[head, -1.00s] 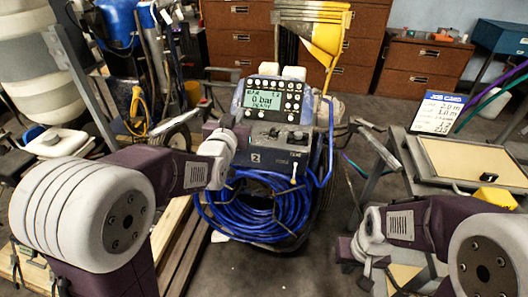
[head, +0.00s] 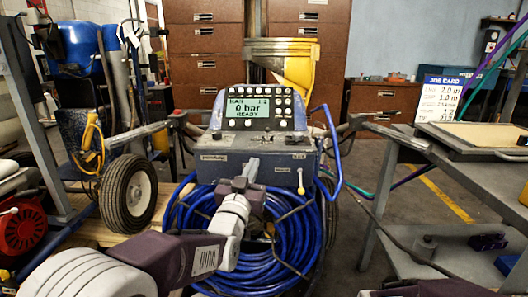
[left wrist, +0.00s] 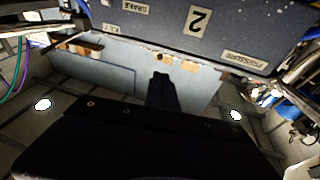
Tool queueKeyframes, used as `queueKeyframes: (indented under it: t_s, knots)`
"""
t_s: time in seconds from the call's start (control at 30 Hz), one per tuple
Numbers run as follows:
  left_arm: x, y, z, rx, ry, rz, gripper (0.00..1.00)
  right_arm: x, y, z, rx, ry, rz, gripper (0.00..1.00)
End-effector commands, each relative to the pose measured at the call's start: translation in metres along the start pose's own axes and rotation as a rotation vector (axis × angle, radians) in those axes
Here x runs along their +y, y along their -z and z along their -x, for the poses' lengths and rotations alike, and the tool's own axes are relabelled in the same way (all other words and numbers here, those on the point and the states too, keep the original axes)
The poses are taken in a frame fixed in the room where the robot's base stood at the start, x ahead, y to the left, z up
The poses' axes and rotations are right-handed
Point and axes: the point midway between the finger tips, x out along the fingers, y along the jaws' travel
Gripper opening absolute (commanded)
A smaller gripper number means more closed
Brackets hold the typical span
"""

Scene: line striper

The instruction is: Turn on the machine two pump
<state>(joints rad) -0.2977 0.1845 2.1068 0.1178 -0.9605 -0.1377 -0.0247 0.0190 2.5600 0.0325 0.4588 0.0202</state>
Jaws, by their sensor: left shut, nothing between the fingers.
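The striping machine has a dark grey control box (head: 213,165) with a display (head: 248,110) reading "0 bar" and "READY". Small knobs or switches (head: 260,138) sit on the box's top; their positions are too small to tell. A white-tipped lever (head: 300,180) hangs at the box's front right. My left gripper (head: 252,163) is shut and empty, in front of the box's lower front; contact cannot be told. It also shows in the left wrist view (left wrist: 160,80).
Coiled blue hose (head: 295,225) hangs below the box. A wheel (head: 128,193) stands at its left. A grey cart (head: 440,175) with a job card (head: 440,98) is at the right. Brown drawer cabinets (head: 205,75) stand behind. Bare floor shows between machine and cart.

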Motion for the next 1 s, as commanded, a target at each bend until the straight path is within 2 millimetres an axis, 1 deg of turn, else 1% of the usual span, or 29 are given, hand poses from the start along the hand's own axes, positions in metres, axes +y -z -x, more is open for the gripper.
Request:
queueKeyframes:
  t_s: [0.27, 0.37, 0.47, 0.8, 0.83, 0.87, 1.0]
  knots:
    - [0.0, 0.002, -0.001, -0.001, 0.0, 0.0, 0.0, 0.0, 0.0, 0.003, 0.0, 0.0, 0.0, 0.0]
    - [0.0, 0.005, -0.01, -0.001, 0.0, 0.0, 0.0, 0.0, 0.001, 0.01, 0.0, 0.0, 0.0, 0.0]
    - [-0.001, 0.006, -0.028, -0.003, 0.0, -0.001, 0.0, -0.001, 0.002, 0.023, 0.0, 0.0, 0.0, 0.0]
    - [-0.001, 0.01, -0.103, -0.002, 0.001, 0.0, 0.0, -0.002, 0.009, 0.085, 0.0, 0.0, 0.0, 0.0]
    - [-0.001, 0.004, -0.107, -0.001, 0.001, 0.0, 0.0, -0.002, 0.009, 0.081, 0.001, 0.0, 0.0, 0.0]
    - [-0.001, -0.001, -0.111, 0.002, 0.001, 0.0, 0.0, -0.001, 0.008, 0.071, 0.002, 0.0, 0.0, 0.0]
    - [0.0, -0.001, -0.13, 0.002, 0.001, 0.0, 0.0, -0.001, 0.006, 0.064, -0.001, 0.0, 0.0, 0.0]
